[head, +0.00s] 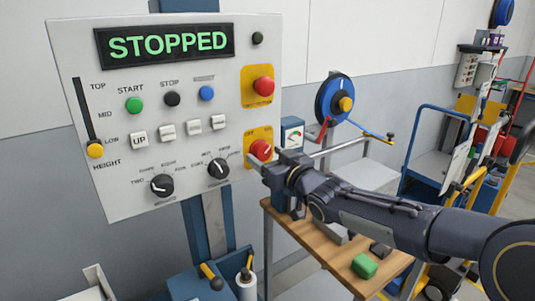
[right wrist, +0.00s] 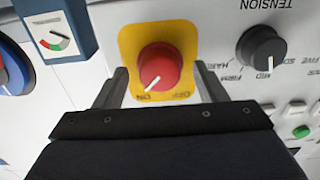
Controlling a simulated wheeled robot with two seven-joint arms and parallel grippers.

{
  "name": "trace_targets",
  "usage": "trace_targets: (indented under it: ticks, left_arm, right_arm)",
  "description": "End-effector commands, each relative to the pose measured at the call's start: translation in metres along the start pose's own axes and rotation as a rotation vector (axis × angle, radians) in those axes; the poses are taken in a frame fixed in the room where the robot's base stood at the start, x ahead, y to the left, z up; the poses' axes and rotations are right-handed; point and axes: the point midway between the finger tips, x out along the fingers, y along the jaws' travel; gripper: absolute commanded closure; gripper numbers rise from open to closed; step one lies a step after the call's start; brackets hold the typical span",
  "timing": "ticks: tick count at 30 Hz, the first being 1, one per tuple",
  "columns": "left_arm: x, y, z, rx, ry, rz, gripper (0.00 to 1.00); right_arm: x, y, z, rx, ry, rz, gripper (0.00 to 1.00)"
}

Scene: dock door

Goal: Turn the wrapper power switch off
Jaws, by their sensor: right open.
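The wrapper power switch (head: 261,150) is a red rotary knob on a yellow plate (head: 251,134) at the panel's lower right. In the right wrist view the knob (right wrist: 160,68) shows close up, upside down, its white pointer toward the ON label at lower left; OFF is at lower right. My right gripper (head: 263,164) is open, right at the switch. In the right wrist view its two fingers (right wrist: 158,82) stand on either side of the knob, with a visible gap to it. My left gripper is in neither view.
The control panel (head: 215,120) reads STOPPED on its display (head: 165,44). A red mushroom button (head: 264,86) sits above the switch and the tension knob (head: 219,169) beside it. A small gauge box (head: 292,133) is just right of the panel. A wooden bench (head: 312,246) stands below my right arm.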

Motion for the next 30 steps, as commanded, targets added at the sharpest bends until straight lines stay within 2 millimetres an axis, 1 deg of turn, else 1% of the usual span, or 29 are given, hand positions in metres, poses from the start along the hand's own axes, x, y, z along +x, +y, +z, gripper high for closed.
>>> trace_targets:
  ticks: [1, 4, 11, 14, 21, 22, 30]
  left_arm:
    - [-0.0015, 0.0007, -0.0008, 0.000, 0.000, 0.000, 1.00]
    - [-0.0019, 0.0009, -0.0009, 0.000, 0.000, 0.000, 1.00]
    - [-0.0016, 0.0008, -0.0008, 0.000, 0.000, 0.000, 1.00]
    - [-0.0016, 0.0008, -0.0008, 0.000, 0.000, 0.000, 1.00]
    - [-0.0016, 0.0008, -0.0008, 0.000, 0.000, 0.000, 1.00]
    - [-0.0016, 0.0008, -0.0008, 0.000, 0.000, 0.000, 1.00]
    - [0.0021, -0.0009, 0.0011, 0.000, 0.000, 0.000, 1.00]
  right_arm:
    - [0.0044, -0.0004, -0.0005, 0.000, -0.001, -0.001, 0.35]
    - [0.0088, -0.0001, 0.0003, 0.000, -0.001, 0.000, 0.35]
    - [0.0093, 0.0002, 0.0007, 0.000, -0.001, 0.001, 0.35]
    - [0.0092, 0.0002, 0.0006, 0.000, -0.001, 0.001, 0.46]
    - [0.0091, 0.0002, 0.0006, 0.000, -0.001, 0.001, 0.77]
    - [0.0091, 0.0002, 0.0006, 0.000, -0.001, 0.001, 0.80]
    - [0.0091, 0.0002, 0.0018, -0.029, 0.000, 0.001, 0.80]
